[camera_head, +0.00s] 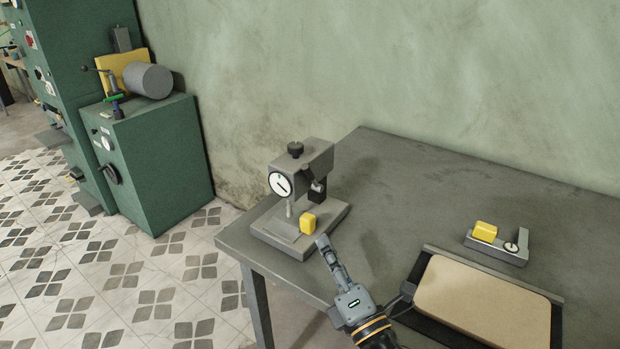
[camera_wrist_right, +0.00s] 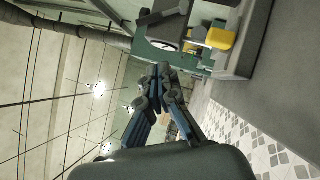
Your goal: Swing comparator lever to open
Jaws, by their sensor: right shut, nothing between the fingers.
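The grey comparator (camera_head: 303,158) stands upright on its flat base at the table's left end, with a round white dial and a black top knob. A small light-tipped lever (camera_head: 318,186) shows on the right side of its head; its exact position is hard to tell. A yellow block (camera_head: 308,223) sits on the base by the measuring spindle. My right gripper (camera_head: 323,242) is shut and empty, just in front of the base's near right corner. In the right wrist view, its closed fingers (camera_wrist_right: 164,72) point toward the comparator, with the yellow block (camera_wrist_right: 221,38) at upper right.
The grey table (camera_head: 400,205) is clear behind and right of the comparator. A tan-topped tray (camera_head: 485,300) lies at front right. A small grey fixture (camera_head: 505,250) with a yellow block (camera_head: 485,231) sits behind it. A green machine (camera_head: 155,160) stands on the floor at left.

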